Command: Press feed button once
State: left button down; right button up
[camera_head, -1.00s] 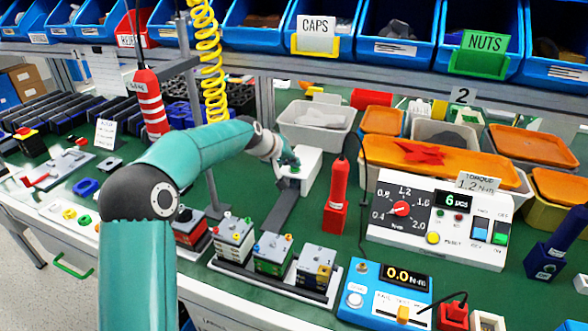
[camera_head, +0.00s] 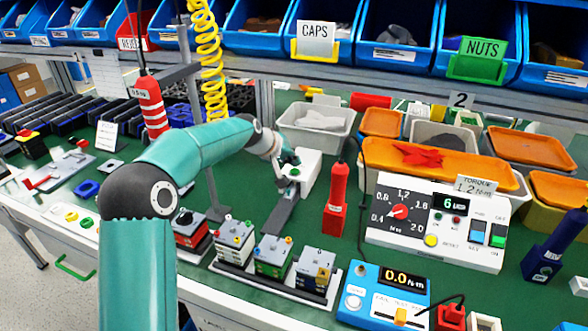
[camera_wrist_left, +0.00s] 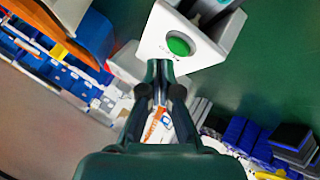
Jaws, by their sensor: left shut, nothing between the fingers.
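The green feed button (camera_head: 295,171) sits on the front of a white feeder box (camera_head: 310,167) in the middle of the bench. In the left wrist view the round green button (camera_wrist_left: 178,46) is fully visible on the white face. My left gripper (camera_head: 291,160) is at the box, just by the button. In the wrist view its fingertips (camera_wrist_left: 160,68) are together, empty, and appear just short of the button and below it in the picture. Whether they touch the box cannot be told. My right gripper is in neither view.
A grey chute (camera_head: 280,213) runs from the feeder toward the front. A red screwdriver (camera_head: 336,200) stands to the right, with the torque controller (camera_head: 440,222) beyond it. A yellow coiled hose (camera_head: 208,70) hangs behind my left arm. A grey bin (camera_head: 316,125) is behind the feeder.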

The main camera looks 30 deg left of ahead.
aim_at(293, 171)
pick_arm(q)
notch_tip(293, 171, up, 5)
jog(key=p, duration=0.4)
jog(key=shift+r, duration=0.1)
dwell(0.9)
